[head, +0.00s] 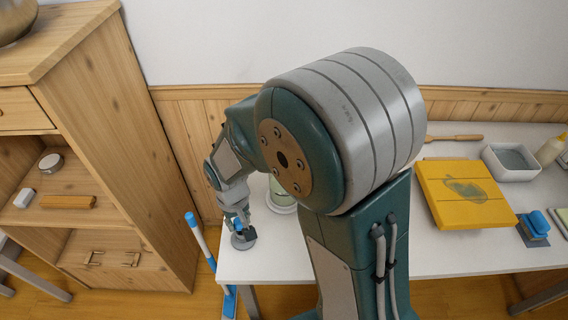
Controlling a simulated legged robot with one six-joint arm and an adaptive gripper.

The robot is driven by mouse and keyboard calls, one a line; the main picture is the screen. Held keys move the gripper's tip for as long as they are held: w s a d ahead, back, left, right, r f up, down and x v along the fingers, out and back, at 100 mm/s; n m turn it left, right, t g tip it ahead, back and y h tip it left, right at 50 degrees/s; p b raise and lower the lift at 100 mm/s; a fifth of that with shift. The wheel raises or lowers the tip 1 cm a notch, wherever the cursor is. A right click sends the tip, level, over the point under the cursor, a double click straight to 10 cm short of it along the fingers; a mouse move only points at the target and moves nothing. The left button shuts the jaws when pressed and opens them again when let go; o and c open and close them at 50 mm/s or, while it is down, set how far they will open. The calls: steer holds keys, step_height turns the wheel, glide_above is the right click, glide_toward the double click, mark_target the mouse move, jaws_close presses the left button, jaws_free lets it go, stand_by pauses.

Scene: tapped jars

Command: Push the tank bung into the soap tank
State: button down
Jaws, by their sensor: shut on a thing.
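My gripper (240,229) is at the left end of the white table, pointing down, and is shut on a small grey round piece (243,242) that looks like the tank bung. Some blue shows at the fingertips. Whether the piece touches the table top is too small to tell. A pale, greenish-white jar on a round base (284,208), which may be the soap tank, stands to the right of my gripper. My arm hides much of it, and its opening cannot be made out.
The white table (264,262) is bare near its left front. A yellow board (463,194), a white basin (511,162) and a blue brush (536,224) lie at the right. A wooden shelf unit (131,150) stands left. A blue-and-white stick (201,240) leans by the table's left edge.

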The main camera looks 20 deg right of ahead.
steer(key=shift+r, duration=3.15)
steer(key=shift+d, duration=0.1)
steer(key=w+d+r, duration=0.4)
steer(key=d+r, duration=0.2)
steer(key=d, duration=0.1)
steer(key=w+d+r, duration=0.4)
steer(key=d+r, duration=0.1)
steer(key=d, duration=0.2)
steer(key=shift+w+d+r, duration=0.25)
steer(key=shift+d+r, duration=0.1)
steer(key=shift+r, duration=0.05)
steer(key=shift+f, duration=0.1)
steer(key=shift+f, duration=2.95)
